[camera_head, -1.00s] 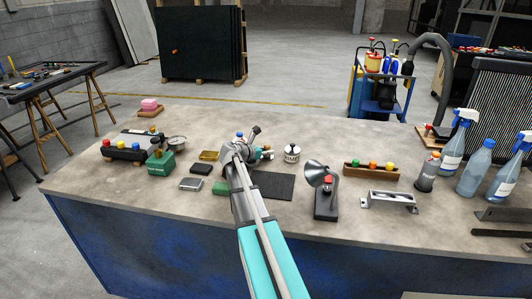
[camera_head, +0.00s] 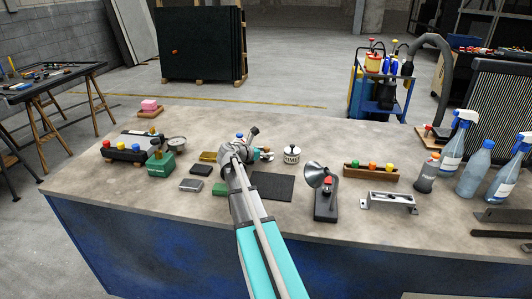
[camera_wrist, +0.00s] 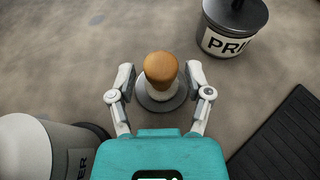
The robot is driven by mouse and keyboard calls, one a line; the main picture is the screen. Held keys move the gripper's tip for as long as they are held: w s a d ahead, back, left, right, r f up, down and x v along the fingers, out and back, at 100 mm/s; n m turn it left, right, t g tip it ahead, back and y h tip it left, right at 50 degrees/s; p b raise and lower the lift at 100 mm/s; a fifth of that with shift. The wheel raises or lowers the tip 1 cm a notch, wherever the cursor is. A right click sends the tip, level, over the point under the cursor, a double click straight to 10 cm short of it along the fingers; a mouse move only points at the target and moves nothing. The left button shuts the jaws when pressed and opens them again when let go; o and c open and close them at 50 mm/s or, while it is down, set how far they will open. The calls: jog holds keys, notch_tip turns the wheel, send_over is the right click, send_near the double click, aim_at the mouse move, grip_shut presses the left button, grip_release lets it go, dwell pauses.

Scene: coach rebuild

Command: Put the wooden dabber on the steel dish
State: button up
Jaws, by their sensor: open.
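The wooden dabber (camera_wrist: 160,67) stands upright in the wrist view, with a rounded brown wooden top, a pale collar and a round dark grey base. My gripper (camera_wrist: 160,78) is open, with one finger on each side of the dabber and visible gaps between. In the head view my gripper (camera_head: 252,150) is over the middle of the bench, left of the primer pot, and my wrist mostly hides the dabber. A shiny rectangular steel dish (camera_head: 190,185) appears to lie left of my arm, near the front of the bench.
The primer pot (camera_wrist: 234,28) stands close right of the dabber. A pale can (camera_wrist: 28,150) stands at lower left and a black mat (camera_wrist: 285,140) lies at lower right. Small green (camera_head: 220,189) and black (camera_head: 201,170) blocks lie near the dish.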

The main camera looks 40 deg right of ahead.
jog(key=p+v, duration=0.3)
jog(key=v, duration=0.8)
jog(key=shift+a+r+p, duration=0.1)
jog(key=shift+a+p, duration=0.05)
jog(key=shift+p, duration=0.15)
jog(key=shift+r, duration=0.15)
